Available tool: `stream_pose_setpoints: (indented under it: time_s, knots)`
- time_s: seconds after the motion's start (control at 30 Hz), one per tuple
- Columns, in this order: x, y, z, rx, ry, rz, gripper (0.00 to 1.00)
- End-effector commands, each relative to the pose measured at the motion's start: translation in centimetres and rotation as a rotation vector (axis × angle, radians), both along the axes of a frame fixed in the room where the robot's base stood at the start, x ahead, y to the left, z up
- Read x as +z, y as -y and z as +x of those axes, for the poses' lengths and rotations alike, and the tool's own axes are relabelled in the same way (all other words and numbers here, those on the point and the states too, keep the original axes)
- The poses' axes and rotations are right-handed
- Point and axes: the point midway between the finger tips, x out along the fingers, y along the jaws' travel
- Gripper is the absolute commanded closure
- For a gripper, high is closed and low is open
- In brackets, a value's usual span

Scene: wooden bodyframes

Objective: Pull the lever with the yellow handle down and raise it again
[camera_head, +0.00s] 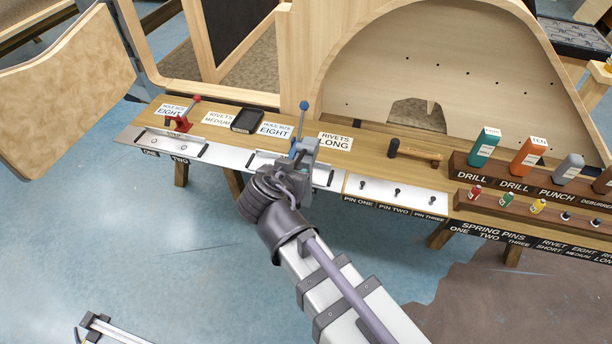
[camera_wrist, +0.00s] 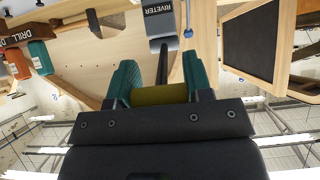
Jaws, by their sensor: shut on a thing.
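A yellow handle (camera_wrist: 160,95) shows in the wrist view, gripped between the teal fingers of my gripper (camera_wrist: 160,84). A dark lever rod (camera_wrist: 163,62) runs from the handle toward a grey block (camera_wrist: 161,22) labelled RIVETER. In the head view my gripper (camera_head: 304,147) is over the bench near the middle, and my wrist hides the yellow handle there. A lever with a blue knob (camera_head: 304,105) stands upright just behind my gripper.
A red-handled press (camera_head: 186,116) stands on the bench (camera_head: 373,143) to the left, beside a black tray (camera_head: 247,121). A hammer (camera_head: 412,152) and the drill and punch rack (camera_head: 505,178) are at the right. A wooden arch panel (camera_head: 440,55) stands behind.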

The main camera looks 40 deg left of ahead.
Motion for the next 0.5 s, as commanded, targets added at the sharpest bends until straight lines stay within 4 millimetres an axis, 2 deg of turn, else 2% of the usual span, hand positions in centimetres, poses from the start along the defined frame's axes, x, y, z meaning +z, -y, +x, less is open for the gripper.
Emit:
stream_pose_setpoints:
  time_s: [0.03,0.2,0.5]
  knots:
    - [-0.9,0.1,-0.1,-0.003,-0.003,0.001,0.96]
    - [-1.8,0.1,-0.3,-0.003,-0.006,-0.001,0.96]
    - [-2.5,0.2,-0.3,-0.003,-0.008,-0.001,0.96]
